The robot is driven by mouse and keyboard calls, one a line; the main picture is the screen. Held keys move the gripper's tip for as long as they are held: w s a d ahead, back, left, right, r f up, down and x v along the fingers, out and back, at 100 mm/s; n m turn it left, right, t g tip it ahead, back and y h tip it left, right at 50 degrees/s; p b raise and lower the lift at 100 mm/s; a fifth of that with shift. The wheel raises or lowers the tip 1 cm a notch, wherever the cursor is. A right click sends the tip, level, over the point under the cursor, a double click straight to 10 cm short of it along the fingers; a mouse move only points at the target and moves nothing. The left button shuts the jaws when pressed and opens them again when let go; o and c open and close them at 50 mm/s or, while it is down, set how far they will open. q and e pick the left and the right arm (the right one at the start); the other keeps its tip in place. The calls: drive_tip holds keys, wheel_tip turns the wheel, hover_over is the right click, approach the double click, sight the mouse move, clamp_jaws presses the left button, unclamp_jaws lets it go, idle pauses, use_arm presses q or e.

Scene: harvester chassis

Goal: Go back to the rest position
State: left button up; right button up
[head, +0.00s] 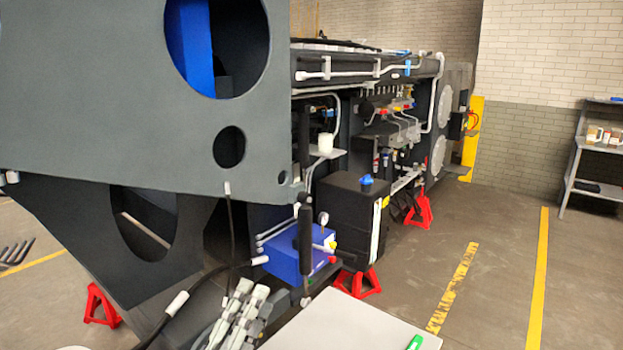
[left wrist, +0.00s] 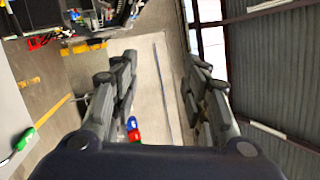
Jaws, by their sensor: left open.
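The dark grey harvester chassis (head: 110,100) fills the left and middle of the head view, with large round cutouts in its side plate. My right gripper is not in view.
A green object (head: 414,343) lies on the pale top. Red stands (head: 358,282) are underneath. A dark cable (head: 215,272) hangs near. Floor on the right is open, before a shelf (head: 598,150).

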use_arm(q)
drive_tip(key=s+a+f+n+g+y, duration=0.35)
drive_tip(key=a+f+n+y, duration=0.2)
drive_tip(key=f+n, duration=0.35)
drive_tip(key=s+a+f+n+g+y, duration=0.2)
drive_tip(key=a+f+n+g+y, duration=0.25)
drive_tip(key=a+f+n, duration=0.4)
drive_tip(key=s+d+f+n+g+h, duration=0.1)
drive_tip(key=s+d+f+n+g, duration=0.1)
drive_tip(key=s+f+g, duration=0.6)
drive_tip(key=s+d+f+n+g+h, duration=0.1)
drive_tip(key=s+f+n, duration=0.35)
drive_tip(key=s, duration=0.75)
wheel_tip(320, 180, down, 27)
drive_tip(key=m+g, duration=0.1)
drive_tip(key=m, duration=0.1)
drive_tip(key=s+a+f+g, duration=0.1)
drive_tip(key=s+a+f, duration=0.1)
drive_tip(key=s+f, duration=1.5)
drive_tip(key=shift+s+a+g, duration=0.3)
drive_tip(key=shift+s+a, duration=0.05)
